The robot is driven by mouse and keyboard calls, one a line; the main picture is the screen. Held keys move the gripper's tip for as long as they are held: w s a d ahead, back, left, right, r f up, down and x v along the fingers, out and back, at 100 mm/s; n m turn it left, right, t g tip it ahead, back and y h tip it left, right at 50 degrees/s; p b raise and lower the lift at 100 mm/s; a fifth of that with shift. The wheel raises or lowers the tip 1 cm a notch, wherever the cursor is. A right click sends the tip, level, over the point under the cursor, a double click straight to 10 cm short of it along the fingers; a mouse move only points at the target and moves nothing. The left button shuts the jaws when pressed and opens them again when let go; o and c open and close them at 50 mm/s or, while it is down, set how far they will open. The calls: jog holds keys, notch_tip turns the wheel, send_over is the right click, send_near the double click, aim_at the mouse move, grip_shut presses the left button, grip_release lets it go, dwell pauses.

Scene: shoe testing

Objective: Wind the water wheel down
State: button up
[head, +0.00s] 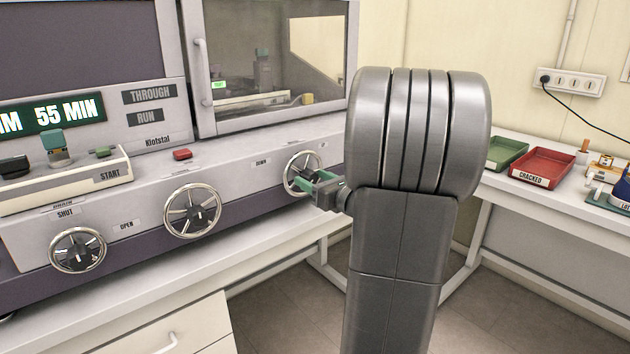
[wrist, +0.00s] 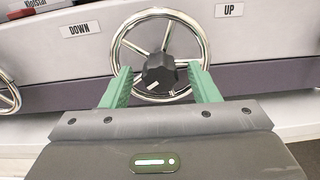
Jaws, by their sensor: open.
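The water wheel is the chrome spoked handwheel (head: 289,174) at the right end of the machine's front panel, just right of the DOWN label (head: 261,162). In the wrist view the wheel (wrist: 119,47) stands between the DOWN label (wrist: 80,29) and an UP label (wrist: 229,10). Its dark hub knob (wrist: 158,70) has a small white mark. My gripper (head: 322,180) is open at the wheel. In the wrist view its green fingers (wrist: 160,83) lie left and right of the knob, over the wheel's lower part. Whether they touch the knob or rim cannot be told.
Two other handwheels, a middle one (head: 192,211) and a left one (head: 77,250), sit on the same panel. A red button (head: 182,154) is above. A glass-fronted chamber (head: 265,60) stands behind. A red CRACKED tray (head: 543,166) and green tray (head: 507,152) lie on the right bench.

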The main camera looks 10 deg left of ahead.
jog(key=c, duration=1)
jog(key=shift+f+n+b, duration=0.15)
jog(key=shift+n+b, duration=0.15)
jog(key=shift+b, duration=0.1)
